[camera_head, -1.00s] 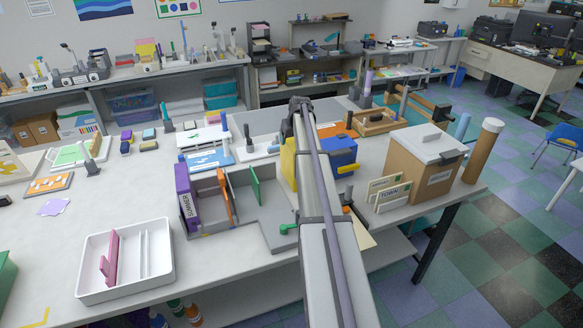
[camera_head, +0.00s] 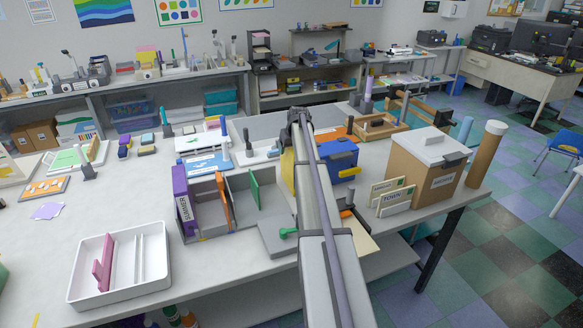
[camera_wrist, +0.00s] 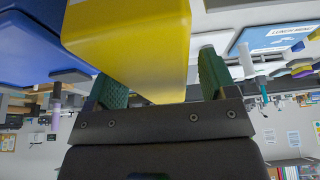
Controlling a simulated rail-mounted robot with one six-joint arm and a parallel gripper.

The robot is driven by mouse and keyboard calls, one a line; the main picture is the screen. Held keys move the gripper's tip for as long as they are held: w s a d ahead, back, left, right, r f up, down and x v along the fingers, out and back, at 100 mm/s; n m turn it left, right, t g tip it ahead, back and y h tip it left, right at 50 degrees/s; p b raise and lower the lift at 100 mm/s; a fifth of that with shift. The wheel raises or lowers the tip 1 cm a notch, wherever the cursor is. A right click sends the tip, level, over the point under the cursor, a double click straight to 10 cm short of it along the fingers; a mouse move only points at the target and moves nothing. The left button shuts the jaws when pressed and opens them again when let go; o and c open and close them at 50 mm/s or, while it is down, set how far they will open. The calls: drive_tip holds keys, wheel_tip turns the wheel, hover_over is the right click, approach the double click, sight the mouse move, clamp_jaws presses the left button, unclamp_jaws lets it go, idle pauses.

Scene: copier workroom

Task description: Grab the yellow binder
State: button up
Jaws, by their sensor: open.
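The yellow binder (camera_head: 287,173) stands in the sorter on the table, partly hidden behind my arm in the head view. In the wrist view the yellow binder (camera_wrist: 135,45) is large and close. My gripper (camera_wrist: 160,78) is open, with one green finger on each side of the binder. The right finger is beside its edge; the left finger is partly hidden by it. I cannot tell whether either finger touches it. My gripper's fingers are hidden in the head view.
A blue box (camera_head: 338,157) stands right beside the yellow binder. A purple binder (camera_head: 184,202), an orange divider (camera_head: 223,198) and a green divider (camera_head: 254,187) stand to the left. A brown box (camera_head: 420,172) is on the right. A white tray (camera_head: 150,272) lies front left.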

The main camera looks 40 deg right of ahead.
clamp_jaws()
idle(0.7)
